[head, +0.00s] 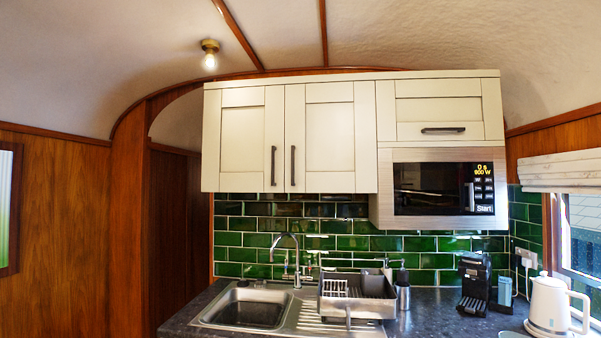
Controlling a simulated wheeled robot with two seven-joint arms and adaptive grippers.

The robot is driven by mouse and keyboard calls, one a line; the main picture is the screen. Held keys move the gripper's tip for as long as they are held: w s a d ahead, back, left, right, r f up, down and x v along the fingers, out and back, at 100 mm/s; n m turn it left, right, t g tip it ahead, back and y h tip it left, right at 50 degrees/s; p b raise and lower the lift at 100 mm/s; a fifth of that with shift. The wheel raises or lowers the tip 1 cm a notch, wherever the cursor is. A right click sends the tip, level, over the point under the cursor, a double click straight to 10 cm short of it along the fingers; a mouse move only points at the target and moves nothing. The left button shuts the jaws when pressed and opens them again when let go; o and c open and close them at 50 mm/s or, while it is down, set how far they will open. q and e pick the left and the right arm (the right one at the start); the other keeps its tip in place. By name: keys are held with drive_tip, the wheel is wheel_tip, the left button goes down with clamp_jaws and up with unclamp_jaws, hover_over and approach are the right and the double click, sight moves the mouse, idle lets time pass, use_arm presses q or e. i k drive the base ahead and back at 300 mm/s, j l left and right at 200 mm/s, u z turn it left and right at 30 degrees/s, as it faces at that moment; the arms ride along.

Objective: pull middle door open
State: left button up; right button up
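In the head view, a cream wall cabinet hangs above the counter with its doors shut. The middle door (330,138) is a framed panel with a dark vertical bar handle (293,166) near its lower left edge. The left door (243,138) is beside it, with a matching handle (273,166) near its lower right edge. On the right, a shorter door (438,111) with a horizontal handle (443,130) sits above the microwave. Neither of my grippers is in view.
A microwave (430,189) sits under the right door. Below are a sink (245,310) with a tall tap (297,262), a dish rack (356,296), a coffee machine (474,284) and a white kettle (550,304). The space in front of the doors looks clear.

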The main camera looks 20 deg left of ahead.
sight(331, 128)
drive_tip(key=i, duration=1.4)
drive_tip(key=z, duration=0.1)
